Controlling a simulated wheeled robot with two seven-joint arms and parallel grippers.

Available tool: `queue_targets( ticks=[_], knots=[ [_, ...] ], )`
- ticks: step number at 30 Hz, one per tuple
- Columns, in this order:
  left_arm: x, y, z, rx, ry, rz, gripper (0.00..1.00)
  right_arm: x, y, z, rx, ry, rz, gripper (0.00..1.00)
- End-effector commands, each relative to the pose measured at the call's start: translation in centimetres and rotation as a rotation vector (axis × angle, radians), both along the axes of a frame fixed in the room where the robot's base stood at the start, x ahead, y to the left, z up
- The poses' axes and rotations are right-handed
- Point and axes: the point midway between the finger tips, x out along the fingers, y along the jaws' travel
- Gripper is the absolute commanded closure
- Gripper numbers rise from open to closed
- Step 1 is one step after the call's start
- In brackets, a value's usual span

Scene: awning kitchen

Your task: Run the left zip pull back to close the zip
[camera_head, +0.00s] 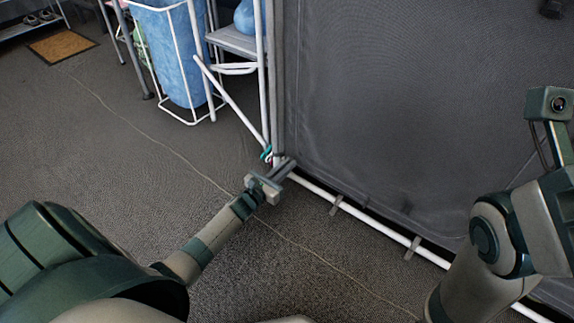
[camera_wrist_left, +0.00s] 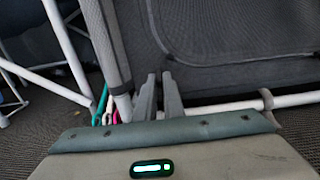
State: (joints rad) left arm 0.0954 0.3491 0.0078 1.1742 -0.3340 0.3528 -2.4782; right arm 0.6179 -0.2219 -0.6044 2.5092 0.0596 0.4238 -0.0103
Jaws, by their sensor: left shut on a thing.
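The grey mesh awning panel (camera_head: 430,100) fills the right of the head view. A dark seam line runs down its left side and turns along its bottom; in the wrist view this seam (camera_wrist_left: 152,25) curves at the panel's lower left corner. My left gripper (camera_head: 287,166) is low at that corner, just above the white bottom rail. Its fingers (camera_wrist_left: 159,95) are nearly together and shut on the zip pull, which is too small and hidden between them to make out. My right arm stands at the right of the head view; its gripper does not show.
The white bottom rail (camera_head: 345,207) runs under the panel. Left of the gripper stand a white-framed shelf (camera_head: 235,42) and a blue bin (camera_head: 172,55). Teal and pink items (camera_wrist_left: 101,105) hang close to the gripper. A thin cord (camera_head: 155,137) crosses the open grey floor.

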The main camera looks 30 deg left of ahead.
Motion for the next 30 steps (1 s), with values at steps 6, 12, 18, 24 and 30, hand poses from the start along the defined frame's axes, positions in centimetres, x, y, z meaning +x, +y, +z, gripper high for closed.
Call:
queue_targets(
  ticks=[6, 12, 18, 24, 30],
  knots=[
    [-0.03, 0.02, -1.60, -0.001, 0.003, 0.001, 1.00, -0.42, -0.10, -0.16, 0.006, -0.013, 0.010, 0.73],
    [-0.08, 0.03, -1.66, -0.001, 0.006, 0.002, 1.00, -0.54, -0.13, -0.03, 0.007, -0.016, 0.011, 0.73],
    [-0.09, 0.01, -1.65, -0.001, 0.006, 0.001, 0.73, -0.52, -0.10, -0.14, 0.004, -0.017, 0.010, 0.73],
    [-0.04, 0.00, -1.51, -0.001, 0.003, 0.001, 0.73, -0.38, -0.07, -0.26, 0.003, -0.011, 0.010, 0.73],
    [-0.09, 0.22, -1.50, 0.001, 0.003, -0.001, 0.73, -0.36, -0.05, -0.35, 0.002, -0.010, 0.010, 0.73]
  ],
)
